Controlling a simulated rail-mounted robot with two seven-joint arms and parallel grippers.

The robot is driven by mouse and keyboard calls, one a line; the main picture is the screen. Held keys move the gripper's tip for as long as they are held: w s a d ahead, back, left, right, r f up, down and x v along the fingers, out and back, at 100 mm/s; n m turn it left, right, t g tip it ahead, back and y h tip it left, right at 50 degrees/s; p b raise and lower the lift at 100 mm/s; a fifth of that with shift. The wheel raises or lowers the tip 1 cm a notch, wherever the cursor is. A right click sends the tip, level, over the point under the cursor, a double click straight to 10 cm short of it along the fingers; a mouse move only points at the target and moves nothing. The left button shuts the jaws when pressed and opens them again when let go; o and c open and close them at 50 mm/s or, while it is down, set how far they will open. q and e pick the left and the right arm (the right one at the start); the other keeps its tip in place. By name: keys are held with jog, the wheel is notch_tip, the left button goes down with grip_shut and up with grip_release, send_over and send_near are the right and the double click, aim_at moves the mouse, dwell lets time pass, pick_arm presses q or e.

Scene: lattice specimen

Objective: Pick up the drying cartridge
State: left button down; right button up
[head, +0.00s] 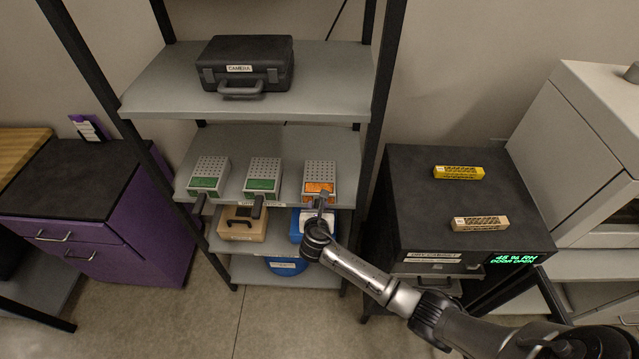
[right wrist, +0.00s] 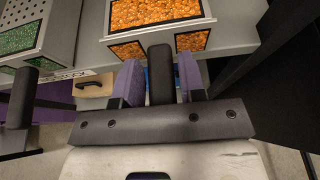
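Three perforated cartridges with dark front handles stand in a row on the middle shelf. The left cartridge (head: 208,172) and middle cartridge (head: 262,175) have green fill; the right cartridge (head: 319,176) has orange fill. My right gripper (head: 321,212) is at the front of the orange cartridge. In the right wrist view, the purple-padded fingers of the right gripper (right wrist: 161,82) stand on either side of its dark handle (right wrist: 161,72), with narrow gaps seeming to show. The orange cartridge (right wrist: 158,12) rests on the shelf. My left gripper is not in view.
A black camera case (head: 246,66) sits on the top shelf. A tan box (head: 243,224) and blue bins (head: 287,266) are below. The shelf's dark post (head: 378,110) rises right of the cartridges. A dark cabinet (head: 420,205) bears yellow (head: 459,172) and tan (head: 480,223) slotted blocks.

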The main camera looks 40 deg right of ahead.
grip_shut()
notch_tip(320, 180, up, 10)
jog(key=p, duration=0.1)
dwell(0.7)
